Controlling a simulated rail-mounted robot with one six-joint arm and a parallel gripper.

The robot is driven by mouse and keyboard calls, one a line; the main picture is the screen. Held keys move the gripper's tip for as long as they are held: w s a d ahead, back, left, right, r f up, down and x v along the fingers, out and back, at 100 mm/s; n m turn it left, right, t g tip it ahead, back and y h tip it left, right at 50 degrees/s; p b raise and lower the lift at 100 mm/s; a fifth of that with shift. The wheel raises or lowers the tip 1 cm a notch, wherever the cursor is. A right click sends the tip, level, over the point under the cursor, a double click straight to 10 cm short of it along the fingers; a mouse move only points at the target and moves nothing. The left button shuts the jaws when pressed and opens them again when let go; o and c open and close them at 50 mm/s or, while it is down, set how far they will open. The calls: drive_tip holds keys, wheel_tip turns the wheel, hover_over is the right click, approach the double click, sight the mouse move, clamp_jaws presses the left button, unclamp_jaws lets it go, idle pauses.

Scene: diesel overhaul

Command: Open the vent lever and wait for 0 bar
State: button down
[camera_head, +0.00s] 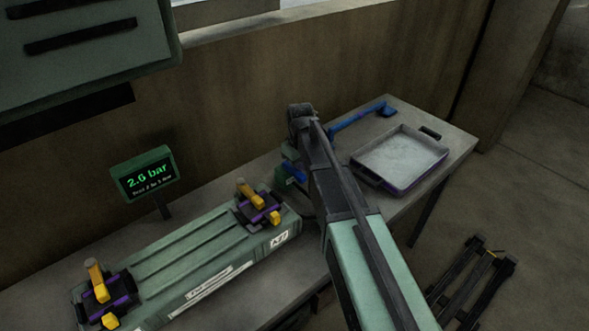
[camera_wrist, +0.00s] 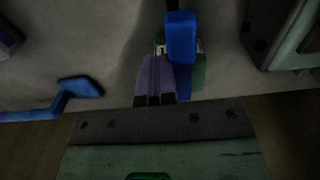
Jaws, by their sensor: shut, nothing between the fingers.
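The gauge display (camera_head: 146,175) in the head view reads 2.6 bar in green; its smaller line is too small to read. The blue vent lever (camera_head: 293,172) sits on a small green block at the right end of the green housing, partly behind my arm. In the wrist view the blue lever (camera_wrist: 181,40) stands over its green block (camera_wrist: 198,76). My gripper (camera_wrist: 157,60) is shut and empty, its purple fingers together just left of the lever. I cannot tell whether they touch it. My arm hides the gripper in the head view.
The long green housing (camera_head: 200,252) carries two purple clamps with yellow handles. A blue wrench-like tool (camera_head: 358,117) and a shallow tray (camera_head: 402,158) lie on the bench to the right. The tool also shows in the wrist view (camera_wrist: 75,92). A dark rack (camera_head: 473,280) stands on the floor.

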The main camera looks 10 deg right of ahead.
sight(295, 170)
drive_tip(key=shift+s, duration=0.1)
drive_tip(key=shift+s+a, duration=0.3)
drive_tip(key=shift+a, duration=0.05)
drive_tip(key=shift+s+a, duration=0.1)
drive_tip(key=shift+a, duration=0.05)
drive_tip(key=shift+s+a, duration=0.3)
drive_tip(key=shift+a, duration=0.25)
drive_tip(key=shift+w+d, duration=0.15)
drive_tip(key=shift+d, duration=0.15)
wheel_tip(295, 170, up, 8)
drive_tip(key=p, duration=0.8)
drive_tip(key=shift+r, duration=0.15)
